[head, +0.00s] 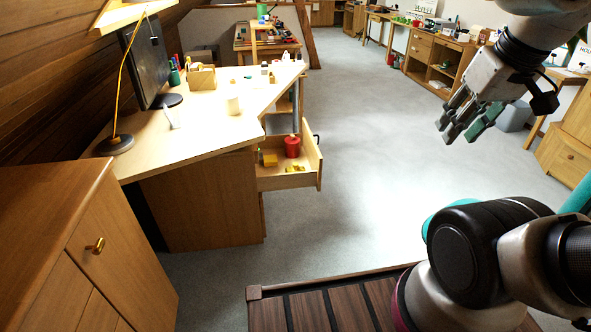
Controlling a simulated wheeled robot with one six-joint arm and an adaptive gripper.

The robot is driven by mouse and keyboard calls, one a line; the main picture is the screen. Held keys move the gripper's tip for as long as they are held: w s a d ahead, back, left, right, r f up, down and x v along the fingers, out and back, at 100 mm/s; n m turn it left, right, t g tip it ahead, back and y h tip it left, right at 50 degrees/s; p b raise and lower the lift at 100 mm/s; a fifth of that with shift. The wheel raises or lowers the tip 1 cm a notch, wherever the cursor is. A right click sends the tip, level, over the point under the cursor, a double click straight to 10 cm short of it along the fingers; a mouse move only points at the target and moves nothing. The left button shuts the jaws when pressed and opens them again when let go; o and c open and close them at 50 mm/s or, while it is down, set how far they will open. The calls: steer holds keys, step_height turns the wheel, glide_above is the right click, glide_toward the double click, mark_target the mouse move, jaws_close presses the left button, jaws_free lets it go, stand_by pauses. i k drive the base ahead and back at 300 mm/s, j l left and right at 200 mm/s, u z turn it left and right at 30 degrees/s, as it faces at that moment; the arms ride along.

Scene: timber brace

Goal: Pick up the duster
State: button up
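I cannot make out a duster for certain among the small things in view. My gripper (460,127) hangs in the air at the upper right, over the bare floor and far from the desk. Its fingers point down and to the left. They look spread apart, with nothing between them. The open desk drawer (288,182) holds a red pot (292,147), a small yellow block (270,160) and a flat yellow thing (296,169) too small to name.
The angled desk (190,132) carries a lamp (115,143), a monitor (144,62), a holder (201,78) and a cream cup (233,104). A wooden cabinet (110,240) stands at the left front. A cluttered workbench (267,46) stands behind. Grey floor (350,130) lies clear in the middle.

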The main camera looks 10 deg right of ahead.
mark_target(296, 167)
steer(key=i, duration=2.15)
